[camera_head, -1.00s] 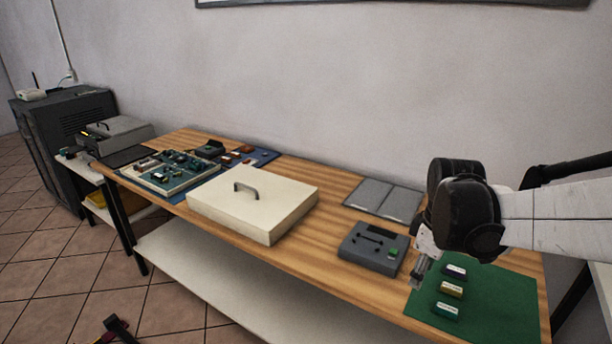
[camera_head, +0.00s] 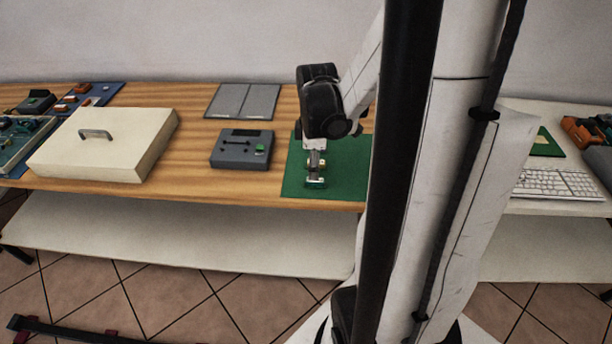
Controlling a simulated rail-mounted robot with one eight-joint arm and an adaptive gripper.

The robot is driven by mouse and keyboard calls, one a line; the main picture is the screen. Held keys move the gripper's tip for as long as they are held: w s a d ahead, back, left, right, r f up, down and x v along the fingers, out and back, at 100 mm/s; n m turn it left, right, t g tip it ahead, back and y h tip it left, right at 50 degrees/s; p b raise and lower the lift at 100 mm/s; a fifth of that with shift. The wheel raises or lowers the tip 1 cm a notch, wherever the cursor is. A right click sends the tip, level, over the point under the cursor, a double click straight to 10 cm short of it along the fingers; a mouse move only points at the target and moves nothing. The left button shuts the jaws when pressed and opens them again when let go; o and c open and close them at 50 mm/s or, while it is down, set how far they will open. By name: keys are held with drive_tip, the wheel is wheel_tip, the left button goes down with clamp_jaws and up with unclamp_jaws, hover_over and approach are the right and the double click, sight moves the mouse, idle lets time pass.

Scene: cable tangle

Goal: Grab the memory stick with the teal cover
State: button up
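A small stick with a pale label and green-teal ends (camera_head: 315,183) lies on the green mat (camera_head: 345,181), near its front edge. It looks like the memory stick with the teal cover. My gripper (camera_head: 314,175) points down right above or at this stick; I cannot tell whether it touches it. The fingers are too small and overlapped to show whether they are open or shut. A yellowish stick (camera_head: 323,162) shows partly just behind the fingers. The dark stick seen earlier is hidden behind my gripper and arm.
A grey device with a green button (camera_head: 241,149) sits left of the mat. A grey folder pad (camera_head: 243,101) lies behind it. A cream lidded box (camera_head: 104,146) stands further left. My column blocks the mat's right side. A keyboard (camera_head: 556,184) lies on the white table at right.

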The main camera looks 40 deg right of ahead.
drive_tip(key=shift+d+f+b, duration=0.2)
drive_tip(key=shift+f+b, duration=0.3)
drive_tip(key=shift+f, duration=2.3)
drive_tip(key=shift+c, duration=0.3)
clamp_jaws()
drive_tip(key=shift+r, duration=0.2)
